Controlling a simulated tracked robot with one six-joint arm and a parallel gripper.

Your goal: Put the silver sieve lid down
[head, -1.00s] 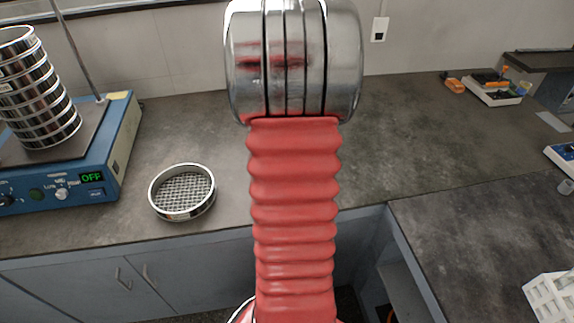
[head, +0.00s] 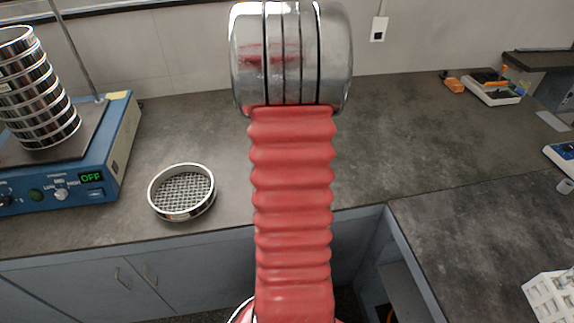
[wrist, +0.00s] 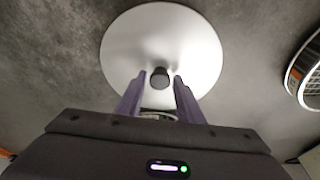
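The silver sieve lid (wrist: 195,50) is a round, pale disc with a dark knob (wrist: 159,78) at its middle in the wrist view. My gripper (wrist: 160,77) has its two purple fingers on either side of the knob, with a narrow gap showing on each side. The fingers look open and do not seem to press on the knob. The lid lies over the grey bench top, and I cannot tell for sure whether it rests on it. In the head view my own arm hides the lid and the gripper.
A sieve with a mesh (head: 183,190) stands on the bench (head: 420,130), left of my arm. Its rim also shows at the right of the wrist view (wrist: 296,75). A blue shaker (head: 120,130) with a sieve stack (head: 38,95) stands at the left. The bench right of my arm is largely clear.

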